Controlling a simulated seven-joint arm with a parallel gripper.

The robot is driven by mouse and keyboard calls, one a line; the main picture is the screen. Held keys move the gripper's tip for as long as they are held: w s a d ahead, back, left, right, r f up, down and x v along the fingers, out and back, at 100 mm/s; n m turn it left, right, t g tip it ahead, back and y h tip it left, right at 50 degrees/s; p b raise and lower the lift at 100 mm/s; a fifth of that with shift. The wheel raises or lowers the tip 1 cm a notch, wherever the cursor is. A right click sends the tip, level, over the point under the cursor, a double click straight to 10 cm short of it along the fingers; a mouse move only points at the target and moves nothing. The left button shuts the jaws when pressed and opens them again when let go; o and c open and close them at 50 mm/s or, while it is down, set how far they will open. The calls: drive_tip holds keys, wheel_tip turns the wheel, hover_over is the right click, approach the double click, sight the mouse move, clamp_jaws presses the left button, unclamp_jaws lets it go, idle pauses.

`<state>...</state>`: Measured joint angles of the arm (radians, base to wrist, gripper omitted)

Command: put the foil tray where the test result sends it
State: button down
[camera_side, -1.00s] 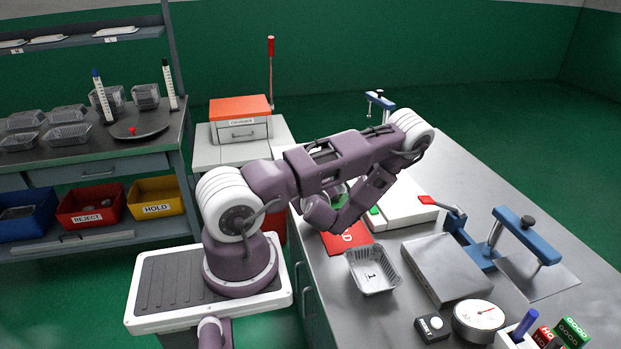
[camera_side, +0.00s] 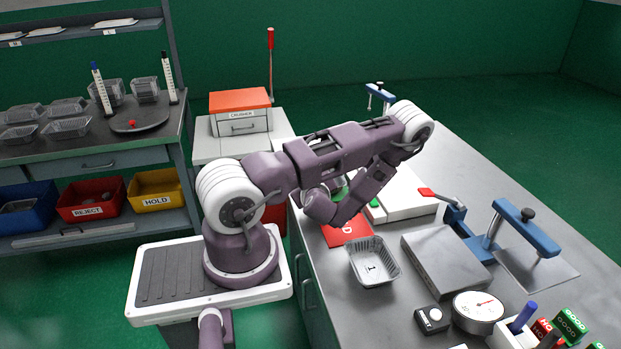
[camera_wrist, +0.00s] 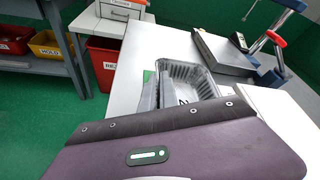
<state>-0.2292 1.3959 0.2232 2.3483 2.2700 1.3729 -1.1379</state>
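The foil tray (camera_side: 391,273) is a clear-looking, ribbed, open container with a dark mark like a 1 on its floor. It sits upright on the grey bench, in front of a red card marked D (camera_side: 340,236). A dial gauge (camera_side: 478,308) and a small black button box (camera_side: 432,317) stand at the front.
An orange-topped crusher (camera_side: 240,103) stands behind. GOOD-labelled blocks (camera_side: 570,327) sit front right.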

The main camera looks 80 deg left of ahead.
drive_tip(key=shift+f, duration=0.15)
drive_tip(key=c, duration=1.6)
unclamp_jaws()
drive_tip(key=shift+o, duration=0.2)
drive_tip(key=v, duration=0.7)
